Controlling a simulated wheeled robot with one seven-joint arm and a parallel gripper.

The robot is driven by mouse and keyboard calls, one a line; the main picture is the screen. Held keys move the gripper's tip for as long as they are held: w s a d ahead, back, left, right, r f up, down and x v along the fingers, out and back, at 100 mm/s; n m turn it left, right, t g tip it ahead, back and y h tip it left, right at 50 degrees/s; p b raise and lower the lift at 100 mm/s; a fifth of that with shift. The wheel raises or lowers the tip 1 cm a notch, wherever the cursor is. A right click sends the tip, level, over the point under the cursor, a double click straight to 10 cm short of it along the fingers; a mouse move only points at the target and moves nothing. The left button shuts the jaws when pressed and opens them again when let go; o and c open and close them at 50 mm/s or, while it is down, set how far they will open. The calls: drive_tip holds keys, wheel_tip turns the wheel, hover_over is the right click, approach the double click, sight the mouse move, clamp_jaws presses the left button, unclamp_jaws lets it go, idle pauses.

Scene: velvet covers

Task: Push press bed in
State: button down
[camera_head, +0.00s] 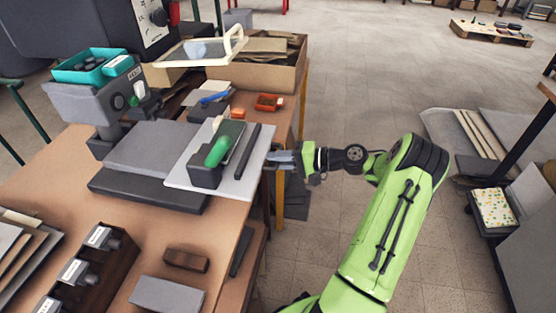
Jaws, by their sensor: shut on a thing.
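The press bed (178,178) is a thin pale plate. It sticks out to the right from the grey press (150,150), whose head (88,103) with small buttons stands at the left. A dark block with a green piece (217,152) and a long dark bar (248,152) lie on the bed. My gripper (275,160) is at the bed's right edge, reaching in from the right. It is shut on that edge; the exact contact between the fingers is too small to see.
A cardboard box (290,75) and a small orange tray (269,103) lie behind the bed. A teal tray (65,69) sits above the press head. A brown block (186,260) and a grey block (167,296) lie in front.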

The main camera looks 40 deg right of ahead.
drive_tip(key=r+x, duration=0.1)
drive_tip(key=x, duration=0.5)
drive_tip(key=r+p+x, duration=0.1)
drive_tip(key=x, duration=0.4)
drive_tip(key=r+p+x, duration=0.1)
drive_tip(key=x, duration=0.5)
drive_tip(key=shift+w+a+r, duration=0.3)
drive_tip(key=shift+w+a, duration=0.15)
drive_tip(key=shift+w, duration=0.05)
drive_tip(key=c, duration=1.2)
unclamp_jaws()
drive_tip(key=p, duration=0.3)
approach(251, 151)
drive_tip(key=x, duration=0.4)
drive_tip(key=shift+w+a+r, duration=0.1)
drive_tip(key=shift+w+a, duration=0.15)
drive_tip(key=shift+a, duration=0.05)
